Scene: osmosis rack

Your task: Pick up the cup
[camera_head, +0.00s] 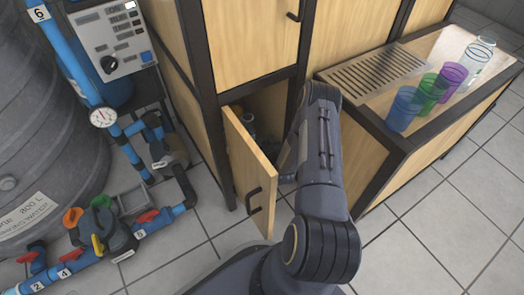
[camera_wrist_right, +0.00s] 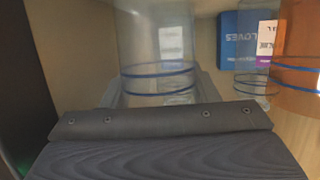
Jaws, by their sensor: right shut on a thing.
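In the right wrist view, a clear cylindrical cup (camera_wrist_right: 155,50) with blue rings stands upright inside the cabinet. My right gripper (camera_wrist_right: 157,98) has its grey fingers on either side of the cup's lower part and is shut on it. The fingertips are partly hidden behind the cup. In the head view, my right arm reaches into the open lower cabinet, and the arm hides most of the gripper and the held cup. My left gripper is not in view.
The open cabinet door (camera_head: 250,170) stands left of my arm. A blue gloves box (camera_wrist_right: 236,38), an orange container (camera_wrist_right: 298,50) and a clear beaker (camera_wrist_right: 252,88) are close on the right inside. Blue (camera_head: 404,109), green (camera_head: 428,95) and purple (camera_head: 451,77) cups stand on the counter.

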